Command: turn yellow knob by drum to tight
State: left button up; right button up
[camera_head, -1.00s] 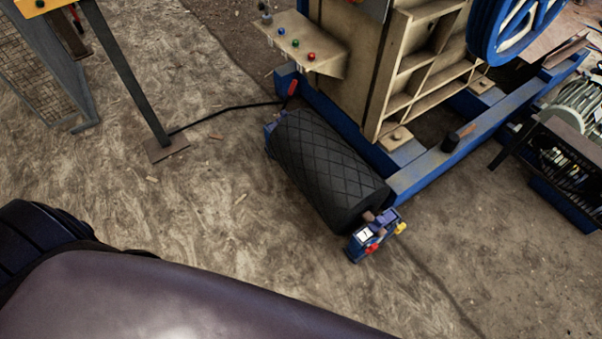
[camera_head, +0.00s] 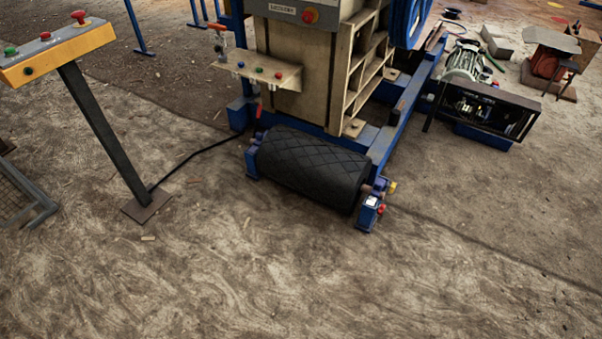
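The yellow knob (camera_head: 392,187) is a small piece on the right side of the blue bracket (camera_head: 369,213) at the right end of the drum. The drum (camera_head: 310,168) is a black roller with a diamond pattern, lying at the foot of the crusher. A small red part (camera_head: 381,209) sits on the same bracket, below the knob. The knob is too small to tell how tight it is. Neither of my grippers shows in the head view.
A yellow control panel on a dark post (camera_head: 105,135) stands at the left, with a black cable (camera_head: 195,155) running from its foot to the crusher frame. The crusher (camera_head: 300,60) rises behind the drum. A motor unit (camera_head: 485,105) stands right. The ground in front is clear.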

aim_at(393, 187)
jog(key=i+j+z, duration=0.25)
jog(key=i+j, duration=0.4)
jog(key=i, duration=0.2)
jog(key=i+j+z, duration=0.25)
jog(key=i+j, duration=0.5)
jog(key=k+j, duration=0.1)
jog(key=k, duration=0.55)
jog(key=k+l, duration=0.1)
jog(key=l, duration=1.65)
jog(key=k+l, duration=0.15)
jog(key=l, duration=0.7)
jog(key=i+l+u, duration=0.2)
jog(key=i, duration=0.3)
jog(key=j, duration=0.1)
